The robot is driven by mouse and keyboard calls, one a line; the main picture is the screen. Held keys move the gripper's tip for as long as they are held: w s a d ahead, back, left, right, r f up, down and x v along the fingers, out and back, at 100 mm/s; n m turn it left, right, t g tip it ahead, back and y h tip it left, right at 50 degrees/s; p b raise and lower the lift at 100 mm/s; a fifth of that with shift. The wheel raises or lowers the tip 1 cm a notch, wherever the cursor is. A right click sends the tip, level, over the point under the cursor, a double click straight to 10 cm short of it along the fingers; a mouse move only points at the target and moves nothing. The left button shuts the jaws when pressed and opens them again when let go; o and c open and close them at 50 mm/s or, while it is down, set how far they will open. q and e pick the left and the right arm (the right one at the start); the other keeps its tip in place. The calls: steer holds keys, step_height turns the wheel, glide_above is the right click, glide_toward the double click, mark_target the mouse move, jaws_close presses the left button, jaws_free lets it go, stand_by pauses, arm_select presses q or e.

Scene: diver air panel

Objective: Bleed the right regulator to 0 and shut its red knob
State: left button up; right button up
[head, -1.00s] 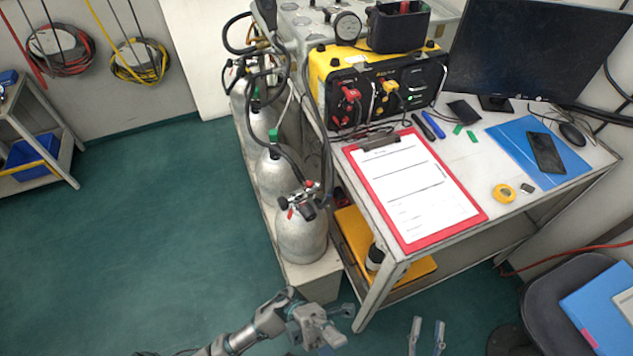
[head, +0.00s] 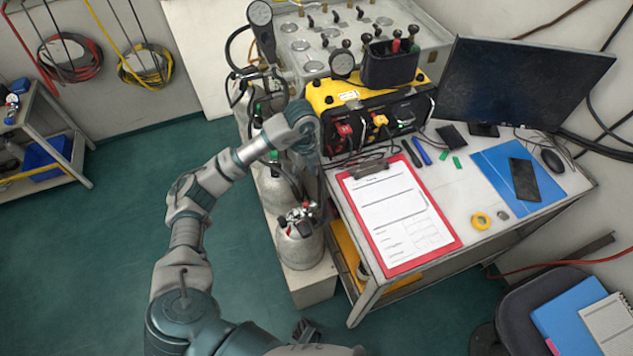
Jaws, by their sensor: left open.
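The nearest silver cylinder (head: 300,248) stands left of the table, its valve with red parts (head: 297,217) on top. Other cylinders behind it are partly hidden by my left arm. A yellow-and-black box (head: 385,112) on the table carries red fittings (head: 346,131) and yellow ones (head: 379,121) on its front. I cannot tell which part is the right regulator. My left gripper (head: 313,168) is open, mostly hidden beyond its wrist, between the cylinders and the box.
A red clipboard (head: 442,238) lies on the table's front. A monitor (head: 525,85) stands at right. Hoses run beside the cylinders. The floor at left is clear.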

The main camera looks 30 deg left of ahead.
mark_target(306, 204)
arm_select(q)
steer(key=f+b, duration=0.1)
steer(key=f, duration=0.7)
steer(key=f+b, duration=0.1)
steer(key=f, duration=0.7)
steer(key=shift+s+a+f, duration=0.1)
steer(key=shift+s+a, duration=0.05)
steer(key=shift+s, duration=0.05)
arm_select(e)
step_height(306, 204, up, 6)
steer(key=w, duration=0.1)
steer(key=shift+w+r, duration=0.15)
steer(key=shift+r, duration=0.1)
arm_select(q)
jaws_close()
